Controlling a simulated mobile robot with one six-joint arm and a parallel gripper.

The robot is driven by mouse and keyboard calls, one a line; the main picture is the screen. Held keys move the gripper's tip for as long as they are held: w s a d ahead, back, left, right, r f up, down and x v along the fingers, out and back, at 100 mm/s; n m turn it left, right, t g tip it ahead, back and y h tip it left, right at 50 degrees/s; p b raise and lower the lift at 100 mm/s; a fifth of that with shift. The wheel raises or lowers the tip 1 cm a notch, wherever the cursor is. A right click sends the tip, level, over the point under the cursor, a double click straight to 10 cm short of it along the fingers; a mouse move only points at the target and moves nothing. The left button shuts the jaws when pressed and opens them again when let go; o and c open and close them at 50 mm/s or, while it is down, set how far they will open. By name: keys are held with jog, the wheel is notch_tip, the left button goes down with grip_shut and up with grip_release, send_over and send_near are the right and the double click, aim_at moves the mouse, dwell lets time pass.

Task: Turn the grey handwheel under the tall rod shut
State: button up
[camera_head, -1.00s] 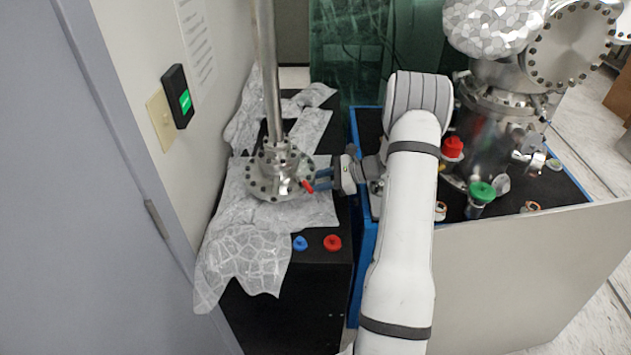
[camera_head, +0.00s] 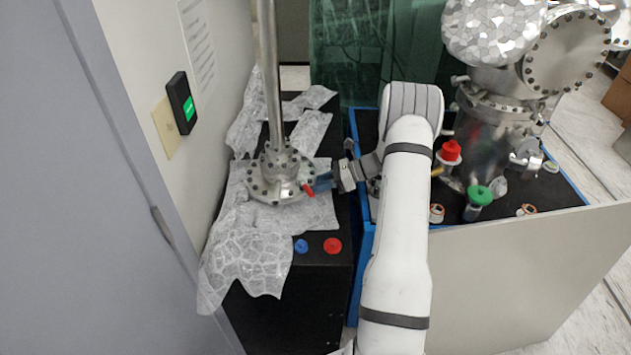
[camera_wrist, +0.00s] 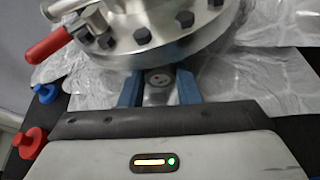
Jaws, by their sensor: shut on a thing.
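The tall metal rod (camera_head: 268,70) stands upright on a round bolted flange (camera_head: 270,190), which also fills the top of the wrist view (camera_wrist: 150,35). A red-gripped lever (camera_wrist: 48,45) sticks out from it. My gripper (camera_head: 320,183) is at the flange's right edge, low beside the red lever. In the wrist view its blue fingers (camera_wrist: 159,88) are shut on a small grey part (camera_wrist: 159,82) under the flange rim, which I take as the grey handwheel. Most of that handwheel is hidden by the flange and fingers; in the head view I cannot make it out.
Crumpled foil (camera_head: 240,250) lies under and around the flange. A blue knob (camera_head: 301,246) and a red knob (camera_head: 333,245) sit on the black box front. A wall (camera_head: 120,60) is close on the left. A blue-edged bench (camera_head: 362,270) with metal vacuum parts stands at the right.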

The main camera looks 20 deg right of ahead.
jog(key=shift+w+d+r+m, duration=0.2)
jog(key=shift+d+r+m, duration=0.05)
jog(key=shift+m, duration=0.15)
dwell(0.3)
jog(key=o, duration=0.8)
jog(key=shift+d+f+g, duration=0.1)
jog(key=shift+g, duration=0.2)
jog(key=shift+o, duration=0.8)
jog(key=shift+f, duration=0.1)
jog(key=b+v, duration=0.1)
jog(key=v, duration=0.6)
jog(key=shift+f, duration=0.1)
jog(key=shift+s+d+r, duration=0.15)
jog(key=shift+d+r, duration=0.05)
jog(key=shift+d, duration=0.1)
